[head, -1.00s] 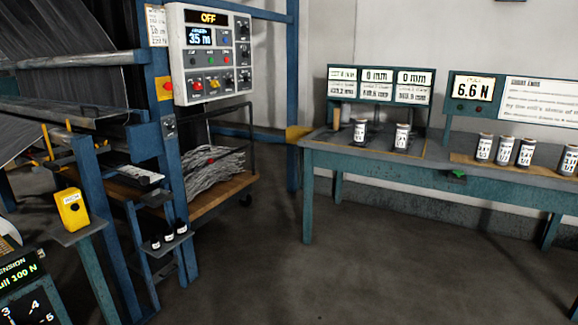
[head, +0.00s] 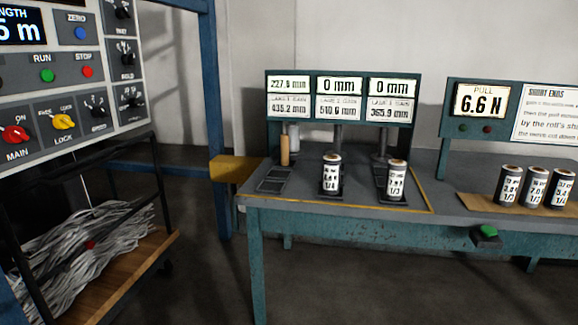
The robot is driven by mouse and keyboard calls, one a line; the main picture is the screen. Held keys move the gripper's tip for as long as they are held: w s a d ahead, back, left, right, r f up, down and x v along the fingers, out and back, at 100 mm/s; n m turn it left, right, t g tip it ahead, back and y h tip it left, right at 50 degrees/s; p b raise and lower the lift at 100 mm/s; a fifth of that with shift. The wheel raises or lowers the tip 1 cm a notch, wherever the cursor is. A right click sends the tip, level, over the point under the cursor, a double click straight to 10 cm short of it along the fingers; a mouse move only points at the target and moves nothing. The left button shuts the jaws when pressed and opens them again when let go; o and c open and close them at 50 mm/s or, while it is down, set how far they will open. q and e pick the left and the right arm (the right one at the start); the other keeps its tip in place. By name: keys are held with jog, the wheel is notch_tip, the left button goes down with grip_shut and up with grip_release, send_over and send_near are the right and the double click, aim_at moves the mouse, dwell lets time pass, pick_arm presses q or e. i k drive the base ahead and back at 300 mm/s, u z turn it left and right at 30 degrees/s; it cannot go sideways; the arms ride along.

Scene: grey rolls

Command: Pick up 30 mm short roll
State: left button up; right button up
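Several short dark rolls with white labels stand upright on a teal bench. One roll (head: 331,175) stands at the middle gauge station and another roll (head: 396,181) at the right gauge station. Three more, a left roll (head: 508,187), a middle roll (head: 534,188) and a right roll (head: 561,189), stand in a row on a brown board (head: 480,203) at the right. The label print is too small to tell which one is 30 mm. Neither of my grippers shows in the head view.
A tan cylinder (head: 284,150) stands at the left gauge station. Behind are three gauge displays (head: 339,98) and a pull display (head: 481,100) reading 6.6 N. A green button (head: 488,232) sits on the bench front. A control panel (head: 60,80) and a cart (head: 120,270) stand left. Floor before the bench is clear.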

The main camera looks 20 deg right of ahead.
aim_at(331, 164)
jog(key=i, duration=2.85)
jog(key=z, duration=0.8)
